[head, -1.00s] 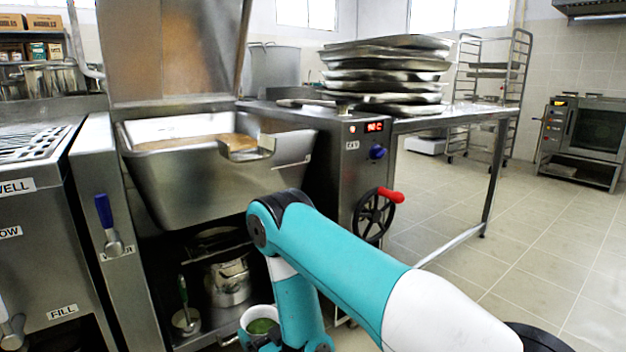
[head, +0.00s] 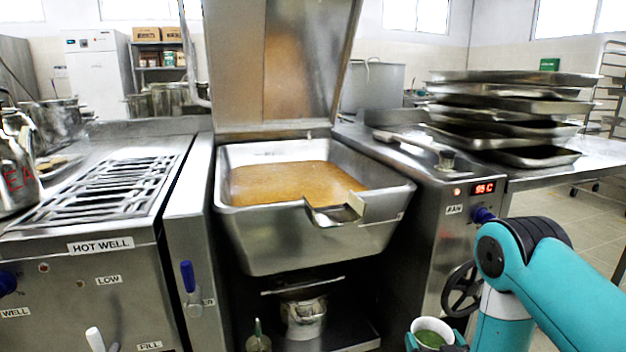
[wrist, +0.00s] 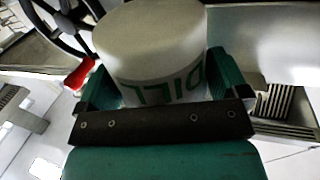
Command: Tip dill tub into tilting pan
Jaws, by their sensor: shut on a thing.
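The dill tub (wrist: 152,45) is a white tub with green lettering, held between the green fingers of my gripper (wrist: 160,88) in the wrist view. In the head view the tub (head: 432,325) shows low at the bottom right, upright, with green dill inside. My gripper (head: 436,346) is partly cut off there by the frame edge. The tilting pan (head: 390,200) stands left of the tub and higher, with its lid raised. It holds an orange-brown liquid and has a pouring lip at the front right. The tub is apart from the pan.
A control cabinet (head: 440,200) with a red display and a handwheel (head: 461,290) stands right of the pan. Stacked trays (head: 510,105) lie on the table behind it. A hot well (head: 90,230) is at the left. A pot (head: 303,318) sits under the pan.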

